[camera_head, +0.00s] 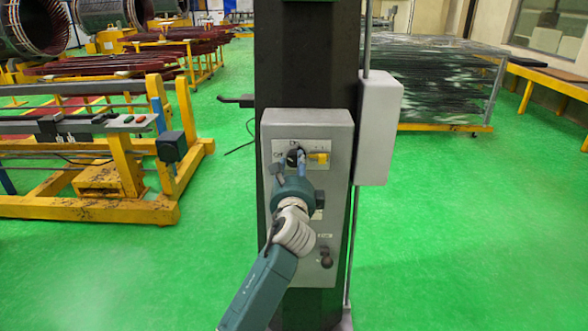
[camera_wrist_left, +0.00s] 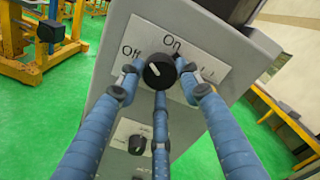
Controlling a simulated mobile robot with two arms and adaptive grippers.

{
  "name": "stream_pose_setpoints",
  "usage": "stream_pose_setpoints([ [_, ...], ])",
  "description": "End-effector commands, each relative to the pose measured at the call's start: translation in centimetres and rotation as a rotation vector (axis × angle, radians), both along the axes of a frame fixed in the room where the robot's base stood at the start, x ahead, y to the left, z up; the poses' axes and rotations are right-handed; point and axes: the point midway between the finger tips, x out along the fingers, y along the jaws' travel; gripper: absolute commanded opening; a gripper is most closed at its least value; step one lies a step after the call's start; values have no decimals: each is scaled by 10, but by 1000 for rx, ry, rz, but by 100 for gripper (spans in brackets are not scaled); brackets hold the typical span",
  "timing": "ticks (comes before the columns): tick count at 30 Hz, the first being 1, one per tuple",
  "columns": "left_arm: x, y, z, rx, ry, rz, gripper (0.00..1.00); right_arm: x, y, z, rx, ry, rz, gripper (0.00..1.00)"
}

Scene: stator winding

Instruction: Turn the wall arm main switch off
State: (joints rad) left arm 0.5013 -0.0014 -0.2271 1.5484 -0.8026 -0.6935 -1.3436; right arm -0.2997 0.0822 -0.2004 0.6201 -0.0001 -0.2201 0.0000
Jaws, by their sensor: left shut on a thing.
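A grey switch box (camera_head: 336,190) is fixed to the front of a dark column. Its upper plate (camera_wrist_left: 202,67) reads Off on the left and On at the top in the left wrist view. A round black knob (camera_wrist_left: 159,71) sits on this plate, with a white mark on its left part. My left gripper (camera_wrist_left: 162,76) has its blue fingers around the knob and is shut on it. In the head view the left gripper (camera_head: 292,166) partly covers the knob (camera_head: 293,156) and the plate. My right gripper is not in view.
A lower black knob (camera_wrist_left: 137,144) sits on the same box. A smaller grey box (camera_head: 380,128) and a vertical pipe stand right of the column. A yellow-framed bench (camera_head: 160,205) is at the left.

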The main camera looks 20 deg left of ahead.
Motion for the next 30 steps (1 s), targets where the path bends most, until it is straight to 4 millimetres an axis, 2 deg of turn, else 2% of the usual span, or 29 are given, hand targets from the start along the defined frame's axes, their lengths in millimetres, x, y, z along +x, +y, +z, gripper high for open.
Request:
stream_pose_setpoints([
  [15, 0, -1, -3, -414, -116, -1, 10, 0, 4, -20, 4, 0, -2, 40],
  [30, 0, -1, -1, -558, -158, -1, 10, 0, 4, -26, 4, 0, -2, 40],
])
